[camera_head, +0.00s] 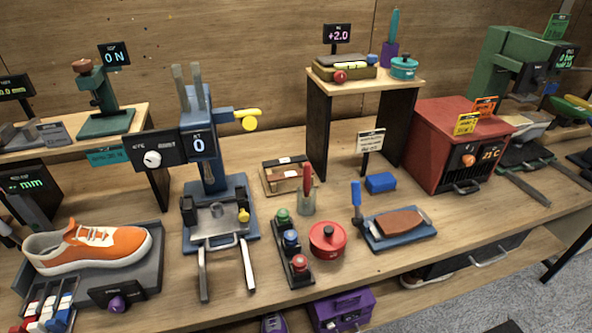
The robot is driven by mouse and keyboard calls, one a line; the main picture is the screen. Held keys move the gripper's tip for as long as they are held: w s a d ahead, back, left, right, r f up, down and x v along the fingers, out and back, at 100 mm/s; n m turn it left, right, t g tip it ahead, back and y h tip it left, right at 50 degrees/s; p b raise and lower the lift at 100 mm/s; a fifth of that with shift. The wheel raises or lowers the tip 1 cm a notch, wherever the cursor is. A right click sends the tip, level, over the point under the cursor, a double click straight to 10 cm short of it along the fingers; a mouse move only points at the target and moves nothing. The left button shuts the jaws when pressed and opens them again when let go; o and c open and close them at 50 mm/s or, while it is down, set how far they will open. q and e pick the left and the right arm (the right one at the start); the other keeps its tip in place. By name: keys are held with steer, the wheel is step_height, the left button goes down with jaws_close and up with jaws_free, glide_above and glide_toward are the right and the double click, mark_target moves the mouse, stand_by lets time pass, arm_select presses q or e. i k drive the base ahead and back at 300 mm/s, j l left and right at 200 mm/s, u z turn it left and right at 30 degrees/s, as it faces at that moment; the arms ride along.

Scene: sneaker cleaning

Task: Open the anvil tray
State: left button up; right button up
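A blue press (208,165) with a display reading 0 stands left of centre on the bench. A grey tray-like plate (215,217) lies on its blue base between dark side blocks. Two long grey bars (204,275) reach forward from the plate, and a small yellow knob (243,215) sits at its right. No label marks it as the anvil tray. A dark tray (522,155) with two long bars also lies under the green machine (510,58) at the far right; I cannot tell which tray is the anvil tray. Neither gripper is in view.
An orange sneaker (90,247) sits on a grey tray at left. A red pot (327,239), a rack of coloured knobs (291,245) and a blue mat with a brown block (400,222) stand right of the press. A red oven (460,143) is farther right.

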mark_target(220, 221)
steer(key=k+l+u, duration=0.5)
steer(key=k+l, duration=0.3)
